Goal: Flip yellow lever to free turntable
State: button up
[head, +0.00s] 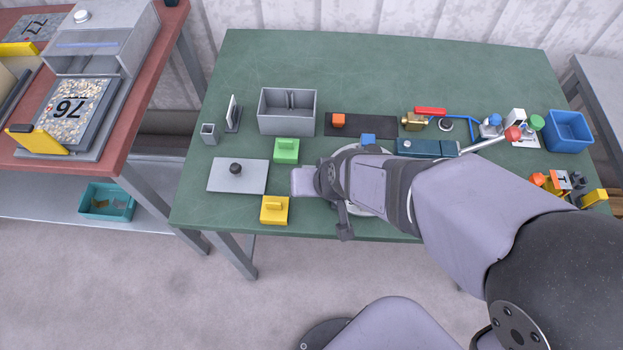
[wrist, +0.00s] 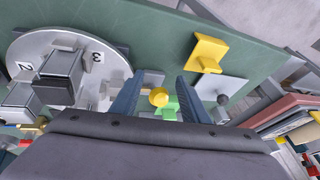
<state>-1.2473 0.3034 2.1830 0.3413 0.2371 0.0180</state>
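The yellow lever shows in the wrist view as a round yellow knob (wrist: 159,97); its shaft and base are hidden. My gripper (wrist: 158,90) is open, with its two dark blue fingers on either side of the knob and a visible gap on both sides. Whether the knob is level with the fingertips I cannot tell. The turntable, a pale round disc (wrist: 112,72) marked with numbers and carrying grey blocks, lies left of the fingers in the wrist view. In the head view my arm covers most of the turntable (head: 345,152), the lever and the fingers.
A yellow block (head: 274,211), a green block (head: 287,151) and a grey plate (head: 225,178) with a black knob stand left of my wrist. A grey bin (head: 288,120) is behind. A blue box (head: 429,146) and red-handled valve (head: 430,111) are right.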

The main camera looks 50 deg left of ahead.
jog(key=shift+w+a+r, duration=0.1)
jog(key=shift+a+r, duration=0.05)
jog(key=shift+a, duration=0.1)
jog(key=shift+r, duration=0.1)
jog(key=shift+r, duration=0.1)
jog(key=shift+d+r, duration=0.15)
jog(key=shift+r, duration=0.3)
jog(key=v, duration=0.6)
jog(key=shift+d, duration=0.25)
